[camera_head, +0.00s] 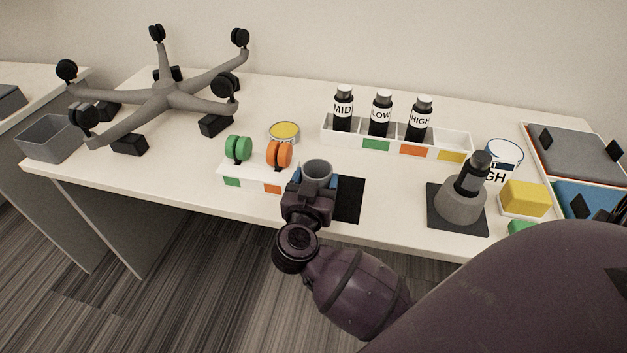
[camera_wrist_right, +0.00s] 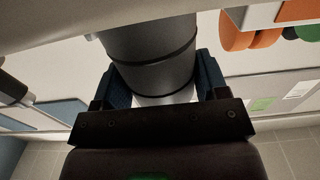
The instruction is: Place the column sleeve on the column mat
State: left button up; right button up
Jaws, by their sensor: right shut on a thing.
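The column sleeve (camera_head: 318,173) is a grey open-topped cylinder, upright in the head view. My right gripper (camera_head: 314,184) is shut on it, with blue finger pads on either side. In the right wrist view the sleeve (camera_wrist_right: 150,55) sits between the pads of the gripper (camera_wrist_right: 160,85). A black mat (camera_head: 350,199), probably the column mat, lies near the table's front edge, just right of the sleeve. My gripper partly hides its left side. I cannot tell how high the sleeve is above the table. My left gripper is not in view.
Left of the sleeve, a white holder (camera_head: 250,178) carries green and orange wheels. A white rack (camera_head: 455,140) with labelled bottles stands behind. A grey cone-shaped part (camera_head: 461,205) stands on another dark mat (camera_head: 440,217) to the right. An upturned chair base (camera_head: 165,98) fills the left.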

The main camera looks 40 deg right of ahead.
jog(key=shift+r, duration=0.1)
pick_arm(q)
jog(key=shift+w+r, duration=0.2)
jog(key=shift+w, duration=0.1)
pick_arm(e)
jog(key=o, duration=0.6)
jog(key=shift+o, duration=1.4)
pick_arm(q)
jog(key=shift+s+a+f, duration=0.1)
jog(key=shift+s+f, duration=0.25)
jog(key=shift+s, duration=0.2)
pick_arm(e)
jog(key=shift+o, duration=0.2)
